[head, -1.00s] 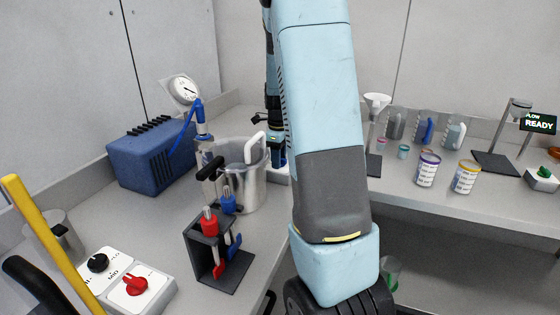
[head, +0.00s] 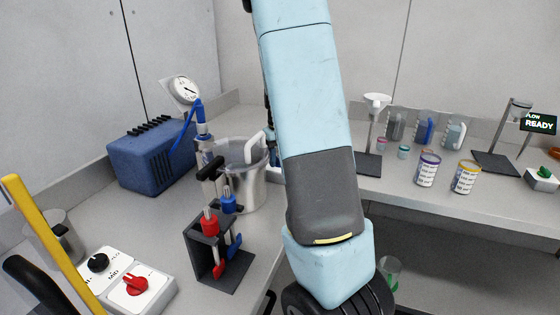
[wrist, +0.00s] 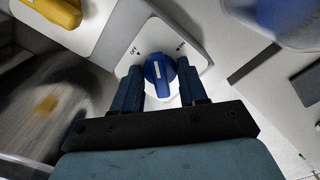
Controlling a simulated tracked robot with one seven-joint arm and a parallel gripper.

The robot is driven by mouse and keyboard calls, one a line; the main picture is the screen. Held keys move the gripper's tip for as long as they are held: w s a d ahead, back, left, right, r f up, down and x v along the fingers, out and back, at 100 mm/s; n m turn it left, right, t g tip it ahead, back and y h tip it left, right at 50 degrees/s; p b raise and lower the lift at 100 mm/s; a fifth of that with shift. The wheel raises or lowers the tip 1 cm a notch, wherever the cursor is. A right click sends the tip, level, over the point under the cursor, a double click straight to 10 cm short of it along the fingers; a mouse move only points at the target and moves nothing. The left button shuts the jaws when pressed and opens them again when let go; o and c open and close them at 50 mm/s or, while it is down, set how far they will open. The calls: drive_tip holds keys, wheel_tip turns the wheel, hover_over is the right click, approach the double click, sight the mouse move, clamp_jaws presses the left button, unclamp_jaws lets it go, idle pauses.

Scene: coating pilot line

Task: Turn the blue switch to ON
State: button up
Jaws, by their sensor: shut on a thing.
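The blue switch (wrist: 153,84) is a round knob with a white mark, on a white plate (wrist: 143,46) in the wrist view. The plate reads OFF at the left of the knob; the label at its right is small and hard to read. In the head view my arm shows, but my gripper and the blue switch do not.
A yellow knob (wrist: 58,8) on its own plate lies at the upper left of the wrist view. A blurred blue thing (wrist: 290,15) is at the upper right. In the head view a black rack (head: 221,262) and a red knob (head: 134,285) stand on the left bench.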

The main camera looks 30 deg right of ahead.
drive_tip(key=shift+d+m, duration=0.1)
drive_tip(key=shift+m, duration=0.3)
drive_tip(key=m, duration=0.3)
drive_tip(key=shift+w+m, duration=0.1)
drive_tip(key=shift+m, duration=2.7)
drive_tip(key=o, duration=1.3)
drive_tip(key=shift+r, duration=2.95)
